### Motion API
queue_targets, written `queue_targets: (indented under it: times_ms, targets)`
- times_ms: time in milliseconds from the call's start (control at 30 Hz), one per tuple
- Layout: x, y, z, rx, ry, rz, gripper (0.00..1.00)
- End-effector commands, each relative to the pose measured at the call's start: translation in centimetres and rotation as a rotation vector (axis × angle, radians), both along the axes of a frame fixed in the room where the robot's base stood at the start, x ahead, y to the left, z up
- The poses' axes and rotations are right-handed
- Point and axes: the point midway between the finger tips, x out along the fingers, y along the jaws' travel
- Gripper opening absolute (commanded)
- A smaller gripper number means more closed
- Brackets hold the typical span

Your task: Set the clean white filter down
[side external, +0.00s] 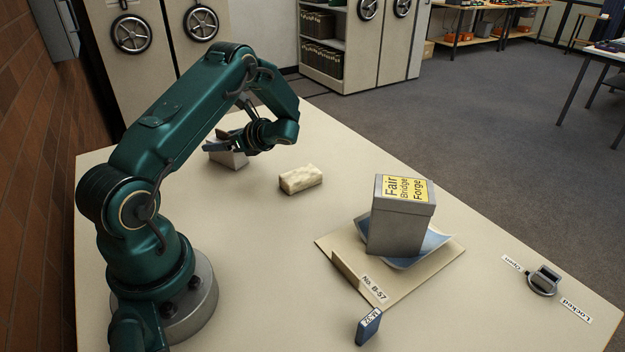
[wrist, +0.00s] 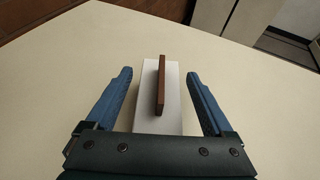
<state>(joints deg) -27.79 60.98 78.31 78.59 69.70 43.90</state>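A white block (wrist: 148,90) with a thin upright brown bar (wrist: 161,88) on top sits on the table, apparently the clean white filter. In the side external view this block (side external: 232,159) is partly hidden by my gripper (side external: 224,143). In the wrist view my gripper (wrist: 159,74) is open, with one blue finger on each side of the block and bar. Gaps show between both fingers and the block, so nothing is held.
A mottled cream block (side external: 301,179) lies nearby. A small blue labelled block (side external: 367,327) and a latch (side external: 543,282) are at the front and right.

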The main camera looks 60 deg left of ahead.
Motion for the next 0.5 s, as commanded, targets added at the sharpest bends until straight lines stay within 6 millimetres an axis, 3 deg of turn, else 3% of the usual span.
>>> queue_targets:
  times_ms: [267, 500]
  targets:
    - [0.0, 0.0, 0.3, 0.001, -0.002, 0.001, 0.87]
    - [1.4, -3.1, 1.7, 0.002, -0.002, -0.006, 0.87]
